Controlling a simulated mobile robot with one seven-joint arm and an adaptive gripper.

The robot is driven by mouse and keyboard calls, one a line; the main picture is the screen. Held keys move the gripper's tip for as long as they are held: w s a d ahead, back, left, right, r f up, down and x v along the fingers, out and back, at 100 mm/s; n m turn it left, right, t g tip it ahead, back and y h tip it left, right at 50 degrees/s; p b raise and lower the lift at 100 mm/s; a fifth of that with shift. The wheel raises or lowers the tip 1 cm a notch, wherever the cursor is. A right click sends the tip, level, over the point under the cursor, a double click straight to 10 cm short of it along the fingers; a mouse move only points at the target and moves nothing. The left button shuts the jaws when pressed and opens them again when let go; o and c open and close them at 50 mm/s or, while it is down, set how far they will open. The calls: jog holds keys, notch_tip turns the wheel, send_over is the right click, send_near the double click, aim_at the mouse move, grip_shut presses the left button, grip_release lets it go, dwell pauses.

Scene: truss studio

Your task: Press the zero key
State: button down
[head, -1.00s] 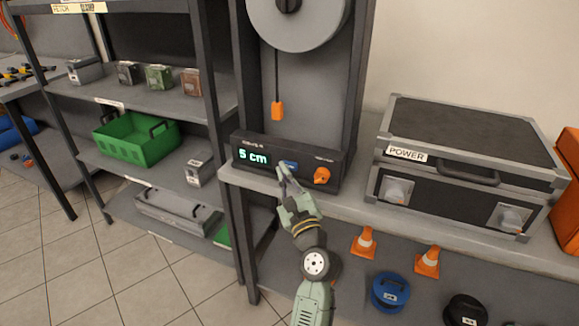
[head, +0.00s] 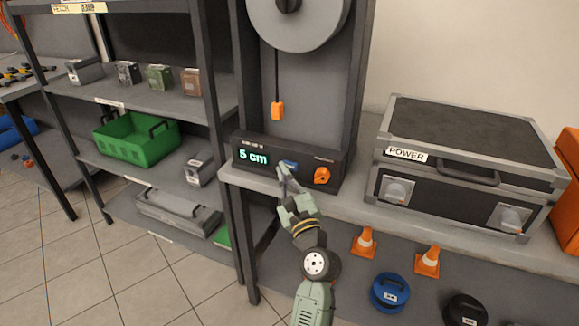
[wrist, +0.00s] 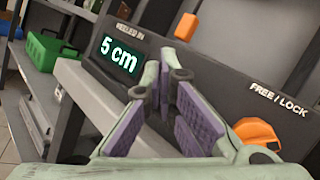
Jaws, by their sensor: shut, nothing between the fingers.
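A black control box (head: 240,168) stands on the shelf below a large reel. Its green display (head: 253,158) reads "5 cm", and it shows large in the wrist view (wrist: 120,55) under the label "REELED IN". A blue key (head: 289,165) sits right of the display on the box's front; I take it for the zero key, but its label is not readable. My gripper (head: 284,172) is shut and empty, with its fingertips at or just in front of the blue key. Contact cannot be told. In the wrist view the fingers (wrist: 165,80) hide the key.
An orange knob (head: 322,176) is on the box right of my gripper, near the label "FREE / LOCK". An orange block (head: 278,110) hangs on a cord above. A grey case (head: 455,140) marked "POWER" stands to the right.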

jog(key=shift+w, duration=0.1)
jog(key=shift+w+d, duration=0.15)
jog(key=shift+w, duration=0.15)
jog(key=shift+w+d, duration=0.15)
jog(key=shift+w, duration=0.25)
dwell(0.5)
dwell(0.4)
jog(key=shift+s+a+p, duration=0.3)
jog(key=shift+s, duration=0.5)
jog(key=s, duration=0.1)
jog(key=s+a+p, duration=0.1)
jog(key=s, duration=0.2)
jog(key=shift+s+a, duration=0.35)
dwell(0.3)
